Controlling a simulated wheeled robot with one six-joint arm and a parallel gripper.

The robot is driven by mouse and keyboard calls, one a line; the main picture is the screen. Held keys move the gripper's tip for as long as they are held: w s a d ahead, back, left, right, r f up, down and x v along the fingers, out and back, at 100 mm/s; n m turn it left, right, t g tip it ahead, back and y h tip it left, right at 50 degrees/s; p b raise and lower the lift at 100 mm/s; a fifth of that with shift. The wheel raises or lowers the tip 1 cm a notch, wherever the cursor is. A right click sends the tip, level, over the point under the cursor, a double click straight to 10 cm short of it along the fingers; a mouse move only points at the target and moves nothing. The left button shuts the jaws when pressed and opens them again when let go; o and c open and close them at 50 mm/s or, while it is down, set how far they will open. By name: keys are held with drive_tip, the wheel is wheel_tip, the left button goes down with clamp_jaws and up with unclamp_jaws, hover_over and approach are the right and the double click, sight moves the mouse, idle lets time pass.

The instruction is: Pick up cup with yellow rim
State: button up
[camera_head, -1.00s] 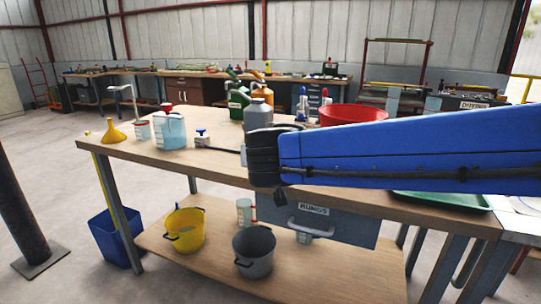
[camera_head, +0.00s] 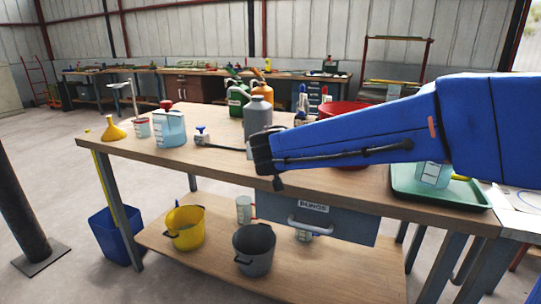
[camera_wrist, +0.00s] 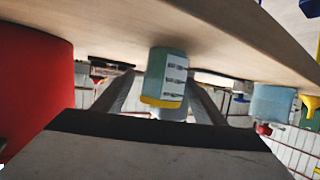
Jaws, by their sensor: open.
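The cup with yellow rim (camera_wrist: 163,72) is pale blue-green with a white marked label. In the wrist view, which is upside down, it stands on the wooden table with its yellow rim toward the picture's bottom. My gripper (camera_wrist: 163,90) is open, its two grey fingers reaching along either side of the cup. I cannot tell whether either finger touches it. In the head view my blue arm hides the gripper and this cup.
A red bowl (camera_wrist: 35,85) is close by at left in the wrist view. In the head view, a grey bottle (camera_head: 258,118), a blue jug (camera_head: 171,130), and a yellow funnel (camera_head: 113,130) stand on the table. A green tray (camera_head: 440,194) holds another cup (camera_head: 432,174).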

drive_tip(key=x, duration=0.4)
drive_tip(key=shift+w+a+f, duration=0.1)
drive_tip(key=shift+w+a, duration=0.15)
drive_tip(key=c, duration=1.2)
